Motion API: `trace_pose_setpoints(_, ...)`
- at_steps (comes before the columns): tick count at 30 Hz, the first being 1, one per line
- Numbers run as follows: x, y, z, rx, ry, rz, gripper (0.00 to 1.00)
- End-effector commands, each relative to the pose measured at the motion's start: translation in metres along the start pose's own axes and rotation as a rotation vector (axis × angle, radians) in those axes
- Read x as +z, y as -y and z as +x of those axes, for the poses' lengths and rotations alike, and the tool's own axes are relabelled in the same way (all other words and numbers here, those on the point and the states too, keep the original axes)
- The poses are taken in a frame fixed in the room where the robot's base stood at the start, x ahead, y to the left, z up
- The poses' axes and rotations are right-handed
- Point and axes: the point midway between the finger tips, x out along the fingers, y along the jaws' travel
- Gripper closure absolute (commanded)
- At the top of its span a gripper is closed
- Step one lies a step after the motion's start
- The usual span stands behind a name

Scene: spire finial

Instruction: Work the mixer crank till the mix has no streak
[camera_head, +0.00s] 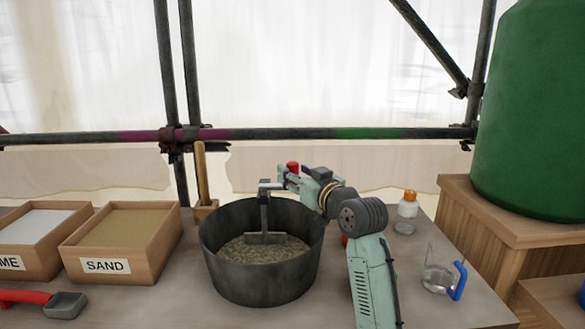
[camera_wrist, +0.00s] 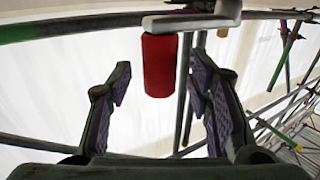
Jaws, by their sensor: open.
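A dark round mixer tub (camera_head: 262,278) stands on the table. Its mix (camera_head: 262,250) looks grey-brown and grainy; I cannot make out a distinct streak at this size. A grey paddle (camera_head: 265,238) on an upright shaft reaches the mix. The crank arm (camera_head: 270,186) joins the shaft's top, over the tub. Its red handle (camera_head: 292,168) shows beside my gripper (camera_head: 287,180). In the wrist view the red handle (camera_wrist: 160,66) hangs from the pale crank arm (camera_wrist: 190,20). My gripper (camera_wrist: 160,82) is open, one finger each side of the handle; contact is not visible.
A sand box (camera_head: 120,243) and another labelled box (camera_head: 35,240) stand left, with a red-handled scoop (camera_head: 65,305) in front. A bottle (camera_head: 407,213) and a blue-handled clear jug (camera_head: 442,274) stand right. Scaffold poles (camera_head: 300,133) run behind; a green barrel (camera_head: 535,110) is far right.

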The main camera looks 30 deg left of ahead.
Motion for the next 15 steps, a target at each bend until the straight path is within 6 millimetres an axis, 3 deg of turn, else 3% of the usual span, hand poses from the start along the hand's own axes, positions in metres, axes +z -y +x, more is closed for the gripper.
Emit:
trace_pose_setpoints(6, -0.001, 0.000, 0.018, 0.000, 0.000, 0.001, 0.54)
trace_pose_setpoints(15, 0.000, 0.000, 0.020, 0.001, -0.001, 0.000, 0.54)
